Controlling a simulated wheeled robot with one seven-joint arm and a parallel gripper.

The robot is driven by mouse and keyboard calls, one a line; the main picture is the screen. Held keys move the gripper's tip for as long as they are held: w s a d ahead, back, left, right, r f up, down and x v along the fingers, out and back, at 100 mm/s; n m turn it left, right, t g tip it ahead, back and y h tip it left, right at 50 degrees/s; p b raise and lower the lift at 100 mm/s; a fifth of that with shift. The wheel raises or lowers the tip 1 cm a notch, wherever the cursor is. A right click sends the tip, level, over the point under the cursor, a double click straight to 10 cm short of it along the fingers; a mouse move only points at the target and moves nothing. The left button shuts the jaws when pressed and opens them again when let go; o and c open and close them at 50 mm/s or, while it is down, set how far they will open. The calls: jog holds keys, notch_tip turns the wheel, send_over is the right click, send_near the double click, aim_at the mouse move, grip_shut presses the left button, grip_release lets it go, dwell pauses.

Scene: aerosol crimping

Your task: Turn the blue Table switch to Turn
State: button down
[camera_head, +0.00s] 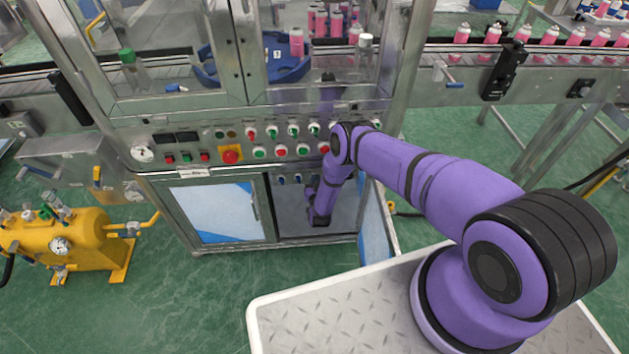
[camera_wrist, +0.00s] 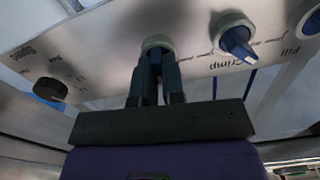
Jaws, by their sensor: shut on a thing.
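In the wrist view my gripper (camera_wrist: 157,76) is shut on a blue switch (camera_wrist: 156,48) with a pale round collar. The fingers cover most of its knob and any label by it, so its marked position cannot be read. Beside it is another blue switch (camera_wrist: 237,41), with the upside-down word "Crimp" below it. In the head view my gripper is mostly hidden by my arm. Small blue switches (camera_head: 283,179) show in a row under the main button panel.
A black knob (camera_wrist: 50,89) labelled "Speed" sits left of the gripped switch, and another blue switch (camera_wrist: 311,22) marked "Fill" is at the right edge. The button panel (camera_head: 242,130) is above my wrist. An open cabinet door (camera_head: 377,226) stands to the right.

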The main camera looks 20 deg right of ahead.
jog(key=shift+s+d+f+m, duration=0.1)
jog(key=shift+m, duration=1.75)
jog(key=shift+s+d+f+m, duration=0.1)
jog(key=shift+m, duration=1.75)
jog(key=c, duration=1.2)
grip_release()
jog(key=shift+w, duration=0.1)
jog(key=s, duration=0.3)
jog(key=s+a, duration=0.1)
jog(key=s, duration=0.3)
jog(key=s+a, duration=0.1)
jog(key=s, duration=0.2)
jog(key=shift+s, duration=0.3)
